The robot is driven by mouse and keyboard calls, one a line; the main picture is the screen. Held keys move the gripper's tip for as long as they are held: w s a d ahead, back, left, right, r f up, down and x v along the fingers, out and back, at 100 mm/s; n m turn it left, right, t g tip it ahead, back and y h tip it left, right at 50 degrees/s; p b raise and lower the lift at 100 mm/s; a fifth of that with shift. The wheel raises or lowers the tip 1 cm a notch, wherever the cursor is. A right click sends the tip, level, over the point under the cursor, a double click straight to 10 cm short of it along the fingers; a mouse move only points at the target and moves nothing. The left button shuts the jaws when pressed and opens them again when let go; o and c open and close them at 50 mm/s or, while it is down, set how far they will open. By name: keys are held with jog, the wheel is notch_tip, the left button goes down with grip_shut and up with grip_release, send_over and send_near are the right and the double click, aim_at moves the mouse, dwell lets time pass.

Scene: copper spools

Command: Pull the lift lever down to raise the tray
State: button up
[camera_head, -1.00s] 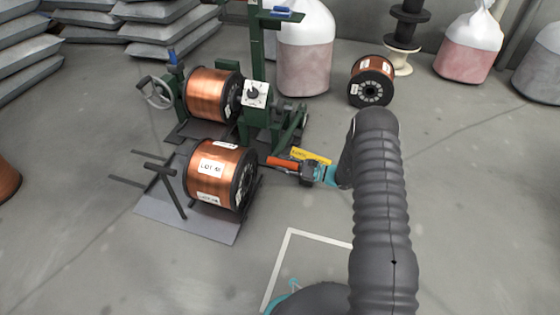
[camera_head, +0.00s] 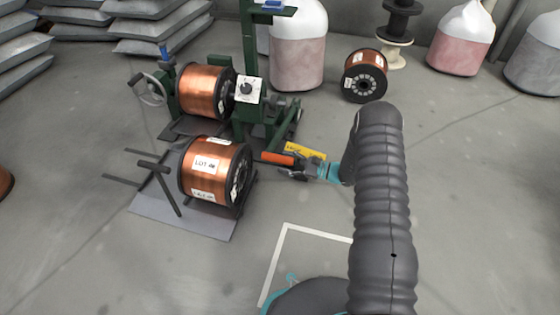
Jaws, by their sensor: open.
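The lever has an orange-red handle (camera_head: 277,158) that sticks out near the green machine's base, beside a yellow label (camera_head: 305,150). My gripper (camera_head: 292,168) is open at the handle's right end, its dark fingers very close to it. I cannot tell whether they touch it or whether the handle lies between them. A grey plate (camera_head: 205,222), which may be the tray, lies low under the front copper spool (camera_head: 212,170).
The green machine (camera_head: 255,120) holds another copper spool (camera_head: 205,92) and a white dial box (camera_head: 248,90). A dark T-bar (camera_head: 165,180) stands left of the front spool. A loose spool (camera_head: 364,77) is behind. The floor at front is mostly clear.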

jog(key=v, duration=0.9)
jog(key=s+a+f+g+h, duration=0.1)
jog(key=s+f+g, duration=0.3)
jog(key=s+f, duration=0.15)
jog(key=s+r+n+g+h, duration=0.3)
jog(key=s+r, duration=0.2)
jog(key=s, duration=0.2)
jog(key=s+r+n+t+h+p, duration=0.2)
jog(key=s+r, duration=0.5)
jog(key=r, duration=0.9)
jog(key=s+d+r+n+t+h+p, duration=0.1)
jog(key=s+r+n+h+p, duration=0.4)
jog(key=r, duration=1.1)
jog(key=s+d+r+n+t+h+p, duration=0.1)
jog(key=s+r+n+t+h+p, duration=0.2)
jog(key=r, duration=1.4)
jog(key=s+n+h, duration=0.3)
jog(key=s, duration=0.4)
jog(key=shift+t+p, duration=0.35)
jog(key=shift+t, duration=0.05)
